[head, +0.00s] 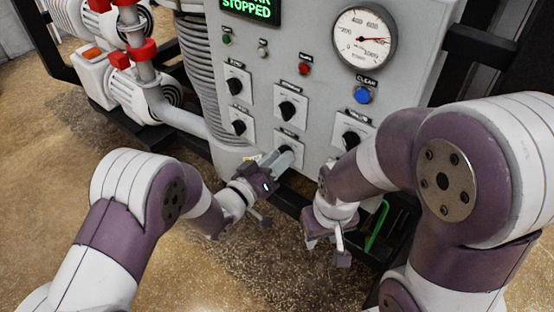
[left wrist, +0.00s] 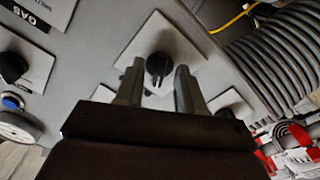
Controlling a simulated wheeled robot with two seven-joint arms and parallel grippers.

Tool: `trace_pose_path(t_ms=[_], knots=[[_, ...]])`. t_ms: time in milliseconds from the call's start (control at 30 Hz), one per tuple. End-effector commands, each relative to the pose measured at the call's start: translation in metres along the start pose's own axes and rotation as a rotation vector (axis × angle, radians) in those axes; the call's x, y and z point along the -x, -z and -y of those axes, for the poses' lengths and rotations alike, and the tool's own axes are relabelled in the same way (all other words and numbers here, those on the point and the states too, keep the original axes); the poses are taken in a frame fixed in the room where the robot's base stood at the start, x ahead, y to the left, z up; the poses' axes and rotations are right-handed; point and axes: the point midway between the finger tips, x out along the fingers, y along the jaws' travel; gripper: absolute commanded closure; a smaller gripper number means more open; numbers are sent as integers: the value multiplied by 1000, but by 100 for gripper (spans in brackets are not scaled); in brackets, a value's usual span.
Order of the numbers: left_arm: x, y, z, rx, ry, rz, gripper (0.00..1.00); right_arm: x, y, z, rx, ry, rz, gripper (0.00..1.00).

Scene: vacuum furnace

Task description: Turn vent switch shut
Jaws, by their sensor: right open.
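Several black rotary switches on white plates sit on the grey panel; their small labels are too blurred to tell which is the vent switch. My left gripper (head: 278,157) is at the lowest middle switch plate in the head view, partly hiding it. In the left wrist view, that black switch knob (left wrist: 158,68) shows between the two spread fingertips of my left gripper (left wrist: 160,72), with a gap on each side. Whether the fingertips reach around the knob or stop short is unclear. My right gripper (head: 340,240) is open and empty, low in front of the panel, pointing down.
Other switches (head: 290,108) lie above, to the left and to the right (head: 352,138). A round gauge (head: 362,40), blue button (head: 362,95), red light (head: 304,69) and green display (head: 250,10) are higher up. Ribbed hoses (head: 197,70) run left of the panel.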

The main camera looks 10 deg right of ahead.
Motion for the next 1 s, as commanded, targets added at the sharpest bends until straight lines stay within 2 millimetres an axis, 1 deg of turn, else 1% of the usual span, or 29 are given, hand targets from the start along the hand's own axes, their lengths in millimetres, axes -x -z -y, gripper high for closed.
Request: trace_pose_path(t_ms=[200, 300, 367, 600, 700, 833, 1000], knots=[[0, 0, 0, -1, 0, 0, 63, 0, 0, 0, 0, 0, 0, 57], [7, 0, 1, -1, 0, -1, 63, -2, 0, 0, 0, 0, 0, 57], [17, -1, 1, 0, 2, 0, 63, -4, 0, 0, 0, 0, 0, 57], [82, -1, 2, 0, 3, -2, 63, -15, -2, 0, 0, 0, 0, 57], [105, -1, 2, 0, 3, -2, 63, -17, -2, 0, 0, 0, 0, 57], [122, 0, 1, 0, 1, -1, 63, -18, -2, 0, 0, 0, 0, 57], [128, 0, 0, 0, 0, 0, 63, -18, -2, 0, 0, 0, 0, 57]])
